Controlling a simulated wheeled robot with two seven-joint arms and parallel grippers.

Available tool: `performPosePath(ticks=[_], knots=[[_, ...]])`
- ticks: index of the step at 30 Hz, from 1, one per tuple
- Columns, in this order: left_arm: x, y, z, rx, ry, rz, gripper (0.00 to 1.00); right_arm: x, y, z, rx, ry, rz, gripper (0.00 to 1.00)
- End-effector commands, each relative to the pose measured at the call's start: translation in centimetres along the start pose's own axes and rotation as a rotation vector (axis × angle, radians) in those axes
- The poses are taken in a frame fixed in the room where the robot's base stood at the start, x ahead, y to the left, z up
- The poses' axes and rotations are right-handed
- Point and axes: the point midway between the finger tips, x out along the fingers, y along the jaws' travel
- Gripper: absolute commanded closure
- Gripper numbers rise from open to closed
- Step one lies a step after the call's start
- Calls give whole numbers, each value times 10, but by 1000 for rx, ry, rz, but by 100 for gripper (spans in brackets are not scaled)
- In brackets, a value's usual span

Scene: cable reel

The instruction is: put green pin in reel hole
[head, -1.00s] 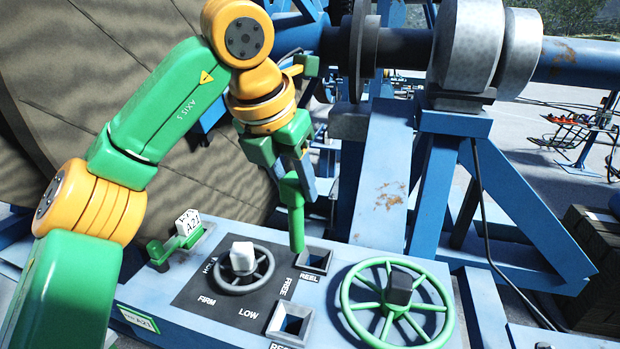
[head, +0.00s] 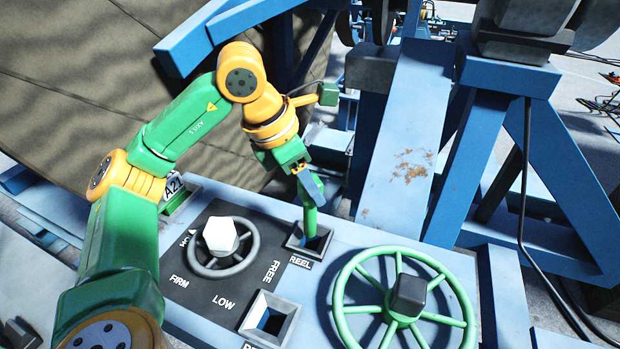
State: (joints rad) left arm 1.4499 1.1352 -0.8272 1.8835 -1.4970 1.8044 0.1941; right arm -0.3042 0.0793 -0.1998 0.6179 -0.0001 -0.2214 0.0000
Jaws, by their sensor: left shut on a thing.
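My left gripper (head: 309,187) is shut on the green pin (head: 310,220) and holds it nearly upright. The pin's lower end is at the square-rimmed hole marked REEL (head: 294,243) on the blue panel. It overlaps the opening; I cannot tell how deep it is inside. The gripper's fingers are above the hole and hide the pin's upper part. My right gripper is not in view.
A second square hole (head: 269,317) is in front, near the word FREE. A dark dial with a white knob (head: 221,236) is to the left, a green handwheel (head: 404,300) to the right. The big reel (head: 90,75) and blue frame stand behind.

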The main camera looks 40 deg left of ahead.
Motion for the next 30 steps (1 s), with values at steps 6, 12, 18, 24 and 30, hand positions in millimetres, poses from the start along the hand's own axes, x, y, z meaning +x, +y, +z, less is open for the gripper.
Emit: performPosePath(ticks=[6, 12, 18, 24, 30], knots=[[24, 0, -10, 0, -2, 0, 100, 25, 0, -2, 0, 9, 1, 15], [42, 0, -17, 0, -2, 0, 100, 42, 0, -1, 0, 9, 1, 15], [59, 0, -24, -1, -1, 0, 100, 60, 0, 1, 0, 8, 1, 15], [77, 0, -31, -1, -2, 0, 100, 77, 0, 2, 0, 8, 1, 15], [92, 0, -38, 0, -2, 0, 100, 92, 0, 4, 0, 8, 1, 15]])
